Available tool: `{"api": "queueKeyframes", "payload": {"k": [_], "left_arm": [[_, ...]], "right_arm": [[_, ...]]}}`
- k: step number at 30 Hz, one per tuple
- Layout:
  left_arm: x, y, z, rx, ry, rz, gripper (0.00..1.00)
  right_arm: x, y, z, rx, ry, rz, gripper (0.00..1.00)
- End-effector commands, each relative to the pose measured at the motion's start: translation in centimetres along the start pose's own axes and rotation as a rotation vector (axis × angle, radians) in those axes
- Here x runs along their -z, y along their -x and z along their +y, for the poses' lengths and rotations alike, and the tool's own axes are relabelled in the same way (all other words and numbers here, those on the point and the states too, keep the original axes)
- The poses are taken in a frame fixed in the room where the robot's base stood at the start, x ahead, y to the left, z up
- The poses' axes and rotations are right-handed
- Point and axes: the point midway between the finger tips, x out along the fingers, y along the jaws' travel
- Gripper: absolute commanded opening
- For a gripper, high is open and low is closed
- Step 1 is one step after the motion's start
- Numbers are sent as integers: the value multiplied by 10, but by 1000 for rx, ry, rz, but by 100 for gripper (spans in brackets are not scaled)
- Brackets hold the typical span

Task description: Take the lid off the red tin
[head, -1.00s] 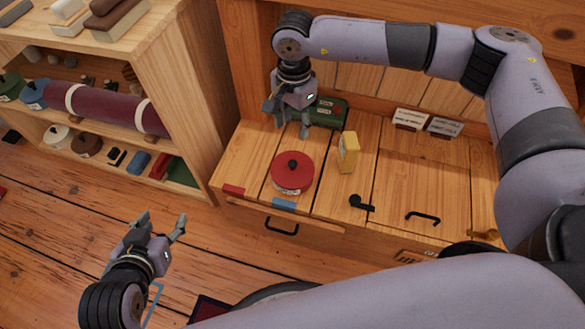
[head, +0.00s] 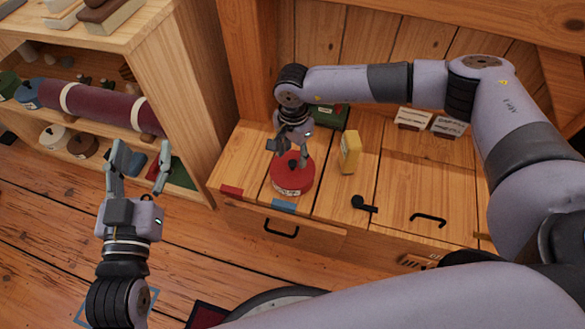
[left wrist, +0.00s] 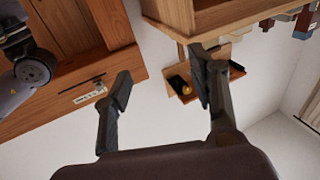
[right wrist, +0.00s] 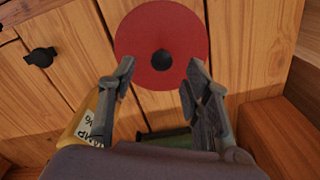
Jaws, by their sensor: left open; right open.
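The red tin (head: 293,178) stands upright on the wooden chest top, with its red lid (right wrist: 161,30) on it. The lid has a black knob (right wrist: 162,60) at its middle. My right gripper (head: 287,152) is open just above the tin's far side in the head view. In the right wrist view its fingertips (right wrist: 160,72) are spread on either side of the near edge of the lid, close to the knob; I cannot tell whether they touch. My left gripper (head: 140,170) is open and empty, raised in front of the shelf, away from the tin.
Red (head: 231,190) and blue (head: 284,206) strips lie at the chest's front edge. Cards (head: 413,118) stand at the back right. A filled shelf (head: 190,100) borders the left.

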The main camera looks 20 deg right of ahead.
Motion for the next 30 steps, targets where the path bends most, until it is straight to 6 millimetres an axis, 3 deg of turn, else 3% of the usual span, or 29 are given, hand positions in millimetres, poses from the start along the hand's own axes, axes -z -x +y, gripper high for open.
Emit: {"api": "queueKeyframes", "payload": {"k": [7, 12, 21, 30], "left_arm": [[43, 3, 6, -14, 8, 253, 53], [62, 8, 8, -19, 11, 359, 53], [67, 9, 9, -20, 12, 382, 53], [67, 9, 9, -20, 12, 380, 53]], "right_arm": [[-1, -31, -1, -3, 0, -1, 45], [-1, -43, -2, -1, 0, 0, 45], [-1, -44, -2, -1, 0, 0, 45], [-1, -44, -2, -1, 0, 0, 25]]}}
